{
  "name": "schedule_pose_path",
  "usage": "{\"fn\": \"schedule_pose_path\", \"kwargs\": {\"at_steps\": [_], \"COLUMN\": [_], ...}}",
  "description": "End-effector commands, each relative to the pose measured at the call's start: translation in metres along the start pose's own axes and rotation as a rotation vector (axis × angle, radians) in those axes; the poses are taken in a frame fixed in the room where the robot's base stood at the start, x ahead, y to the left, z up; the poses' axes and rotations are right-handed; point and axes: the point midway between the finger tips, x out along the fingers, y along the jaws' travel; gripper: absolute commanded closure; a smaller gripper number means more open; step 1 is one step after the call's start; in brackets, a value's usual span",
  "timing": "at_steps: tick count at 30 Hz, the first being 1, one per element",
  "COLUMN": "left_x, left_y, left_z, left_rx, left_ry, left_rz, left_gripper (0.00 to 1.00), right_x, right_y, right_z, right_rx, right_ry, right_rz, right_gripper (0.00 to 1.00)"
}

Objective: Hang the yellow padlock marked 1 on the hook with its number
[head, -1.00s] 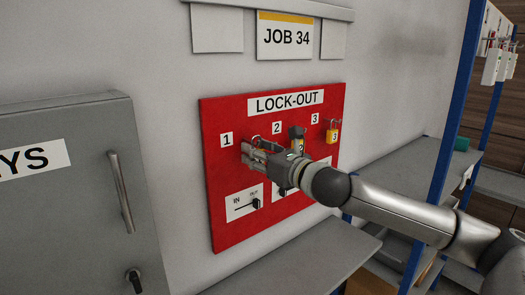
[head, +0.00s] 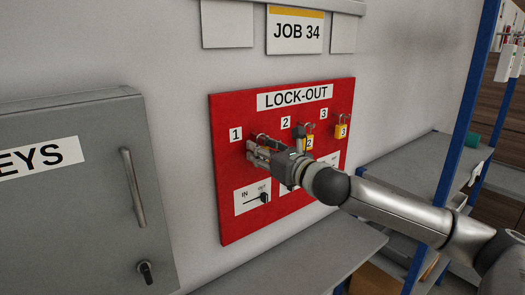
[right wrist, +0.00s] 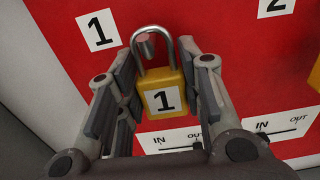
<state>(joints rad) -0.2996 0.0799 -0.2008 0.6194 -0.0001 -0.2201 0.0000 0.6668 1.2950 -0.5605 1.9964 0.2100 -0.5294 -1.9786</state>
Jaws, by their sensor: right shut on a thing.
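The yellow padlock marked 1 (right wrist: 161,95) is upright between the fingers of my right gripper (right wrist: 160,100), which is shut on it. In the head view my right gripper (head: 256,152) is at the red lock-out board, just below and right of the number 1 label (head: 236,134), and hides most of this padlock. In the right wrist view the end of hook 1 (right wrist: 148,43) shows inside the shackle loop, below its top. I cannot tell how far the shackle is over the hook. My left gripper is not in view.
Yellow padlocks marked 2 (head: 309,142) and 3 (head: 341,131) hang to the right on the red board (head: 228,215). IN/OUT switch plates (head: 252,199) sit below. A grey key cabinet (head: 80,220) stands left, and a grey shelf (head: 300,262) lies below the board.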

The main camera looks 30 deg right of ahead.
Motion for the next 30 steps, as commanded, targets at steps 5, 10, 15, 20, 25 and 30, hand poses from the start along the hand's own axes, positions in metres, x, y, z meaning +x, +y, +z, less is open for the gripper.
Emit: {"fn": "schedule_pose_path", "kwargs": {"at_steps": [5, 10, 15, 20, 25, 30], "left_x": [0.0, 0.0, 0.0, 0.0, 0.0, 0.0], "left_y": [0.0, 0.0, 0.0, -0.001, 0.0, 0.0], "left_z": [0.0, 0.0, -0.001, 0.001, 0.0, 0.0], "left_rx": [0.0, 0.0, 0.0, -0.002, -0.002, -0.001], "left_ry": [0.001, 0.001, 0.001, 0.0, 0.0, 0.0], "left_rz": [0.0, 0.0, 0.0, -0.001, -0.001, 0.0], "left_gripper": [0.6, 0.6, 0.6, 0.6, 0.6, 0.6], "right_x": [0.0, 0.0, 0.0, -0.001, -0.011, -0.03], "right_y": [0.0, 0.0, 0.0, 0.0, -0.002, -0.001], "right_z": [0.001, 0.001, 0.0, 0.0, -0.001, -0.002], "right_rx": [0.0, 0.0, 0.0, 0.0, -0.004, -0.007], "right_ry": [-0.001, -0.001, 0.0, 0.001, 0.002, 0.004], "right_rz": [0.0, 0.0, 0.0, -0.001, -0.004, -0.001], "right_gripper": [0.59, 0.4, 0.4, 0.4, 0.4, 0.4]}}
